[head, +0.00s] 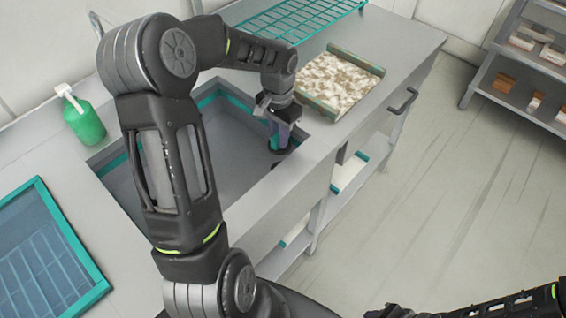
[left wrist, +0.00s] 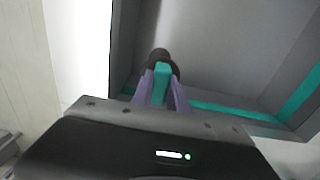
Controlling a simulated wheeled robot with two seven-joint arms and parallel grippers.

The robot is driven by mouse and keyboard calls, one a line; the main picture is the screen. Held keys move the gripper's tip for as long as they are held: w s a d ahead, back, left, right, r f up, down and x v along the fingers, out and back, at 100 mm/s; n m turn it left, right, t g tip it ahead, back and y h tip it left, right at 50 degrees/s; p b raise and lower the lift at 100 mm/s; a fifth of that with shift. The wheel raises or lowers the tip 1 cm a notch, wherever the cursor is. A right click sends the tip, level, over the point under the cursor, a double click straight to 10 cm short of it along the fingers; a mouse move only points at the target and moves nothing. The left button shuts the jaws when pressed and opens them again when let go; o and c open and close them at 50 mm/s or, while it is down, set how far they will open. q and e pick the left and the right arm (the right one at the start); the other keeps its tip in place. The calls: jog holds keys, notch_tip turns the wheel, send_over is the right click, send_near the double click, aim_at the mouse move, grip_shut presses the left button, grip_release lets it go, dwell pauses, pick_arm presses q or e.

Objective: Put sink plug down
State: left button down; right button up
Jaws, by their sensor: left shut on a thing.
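My left gripper (head: 281,130) reaches down into the right end of the sink (head: 232,176). Its purple fingers are shut on the teal grip of the sink plug (head: 274,143). In the left wrist view the plug's teal grip (left wrist: 162,72) sits between the fingers (left wrist: 161,92), with a dark round part (left wrist: 159,54) beyond it. I cannot tell whether the plug touches the sink floor. Part of my right arm shows at the lower right of the head view; its gripper (head: 388,312) is only partly in view at the bottom edge.
A green pump bottle (head: 85,124) stands left of the sink. A teal-framed glass-like rack (head: 45,255) lies at the lower left. A tray with a mottled surface (head: 345,82) and a teal wire rack (head: 300,18) lie beyond the sink. Shelves (head: 520,75) stand at the right.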

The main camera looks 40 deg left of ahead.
aim_at(279, 151)
pick_arm(q)
jog(key=shift+s, duration=0.15)
jog(key=shift+f+p, duration=0.45)
jog(key=shift+f, duration=2.65)
notch_tip(279, 151, down, 3)
jog(key=shift+r+p, duration=0.1)
jog(key=shift+p, duration=0.2)
jog(key=shift+f, duration=0.5)
